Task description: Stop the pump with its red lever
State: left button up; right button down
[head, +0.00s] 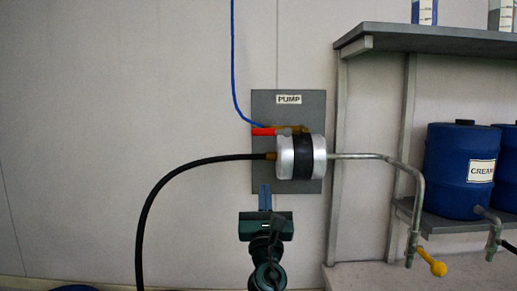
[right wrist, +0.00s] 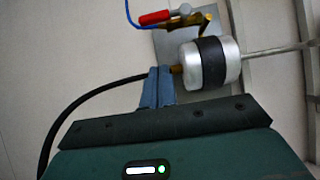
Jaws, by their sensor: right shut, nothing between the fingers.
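The pump (head: 302,157) is a silver cylinder with a black band, mounted on a grey wall plate (head: 261,104) labelled PUMP. Its red lever (head: 263,131) lies roughly level above the cylinder, pointing left from a brass fitting. In the right wrist view the pump (right wrist: 213,61) and the red lever (right wrist: 155,17) are near the top. My right gripper (head: 265,188) is shut and empty, its blue fingers pointing up just below and left of the pump. In the right wrist view the fingertips (right wrist: 158,72) appear below the lever, apart from it. My left gripper is not in view.
A black hose (head: 162,179) curves from the pump's left side downward. A blue tube (head: 233,60) runs up the wall. A metal pipe (head: 370,156) leads right to a tap with a yellow handle (head: 432,262), near shelves with a blue CREAM drum (head: 447,190).

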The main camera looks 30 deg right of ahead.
aim_at(270, 132)
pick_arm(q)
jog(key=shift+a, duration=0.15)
pick_arm(e)
jog(key=shift+r, duration=0.1)
pick_arm(q)
jog(key=p, duration=0.1)
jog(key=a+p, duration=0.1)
jog(key=p, duration=0.1)
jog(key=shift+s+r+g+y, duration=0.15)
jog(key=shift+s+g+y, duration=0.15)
pick_arm(e)
jog(key=s+a+r+x, duration=0.1)
jog(key=r+x, duration=0.1)
jog(key=x, duration=1)
jog(key=shift+d+r, duration=0.2)
jog(key=shift+r, duration=0.1)
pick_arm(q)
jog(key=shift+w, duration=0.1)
pick_arm(e)
jog(key=shift+w+m, duration=0.2)
jog(key=shift+m, duration=0.2)
